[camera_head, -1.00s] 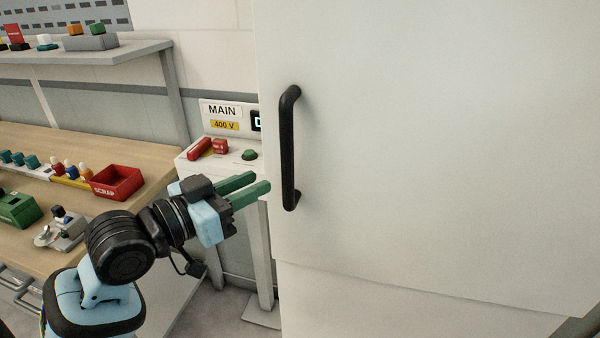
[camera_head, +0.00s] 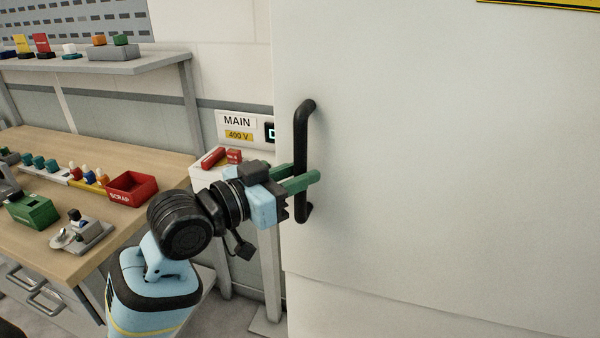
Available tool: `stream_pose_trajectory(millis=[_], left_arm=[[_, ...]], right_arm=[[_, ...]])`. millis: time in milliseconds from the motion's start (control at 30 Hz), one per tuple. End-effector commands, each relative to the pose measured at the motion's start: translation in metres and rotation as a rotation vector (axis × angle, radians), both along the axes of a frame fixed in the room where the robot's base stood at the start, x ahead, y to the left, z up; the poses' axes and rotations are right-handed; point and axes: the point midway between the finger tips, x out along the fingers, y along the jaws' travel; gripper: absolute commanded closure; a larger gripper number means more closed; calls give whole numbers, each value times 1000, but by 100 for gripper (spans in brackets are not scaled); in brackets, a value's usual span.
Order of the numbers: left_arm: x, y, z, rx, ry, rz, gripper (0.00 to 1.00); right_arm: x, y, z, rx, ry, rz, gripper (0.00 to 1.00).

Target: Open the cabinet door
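The white cabinet door (camera_head: 430,170) fills the right half of the head view and looks closed. Its black vertical bar handle (camera_head: 302,132) is near the door's left edge. My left gripper (camera_head: 306,176), with green fingers, is at the lower half of the handle. One finger passes in front of the bar and the other lies on its far left side, partly hidden. The fingers look apart with the bar between them; I cannot tell whether they touch it. My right gripper is not in view.
A wooden workbench (camera_head: 140,217) on the left holds a red scrap box (camera_head: 132,188), a green box (camera_head: 33,211) and small parts. A MAIN 400 V panel (camera_head: 238,127) stands behind my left gripper. A shelf (camera_head: 120,66) is above the bench.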

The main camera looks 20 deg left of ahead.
Motion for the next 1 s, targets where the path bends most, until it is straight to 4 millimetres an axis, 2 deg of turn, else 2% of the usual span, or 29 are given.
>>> stream_pose_trajectory(millis=[400, 600, 1000], left_arm=[[6, -5, -1, 1, 0, 0, 75], [6, -5, -1, 1, 0, 0, 100], [7, -5, -1, 1, 0, -4, 100]], right_arm=[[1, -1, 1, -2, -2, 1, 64], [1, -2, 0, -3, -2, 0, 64], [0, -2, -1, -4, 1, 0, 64]])
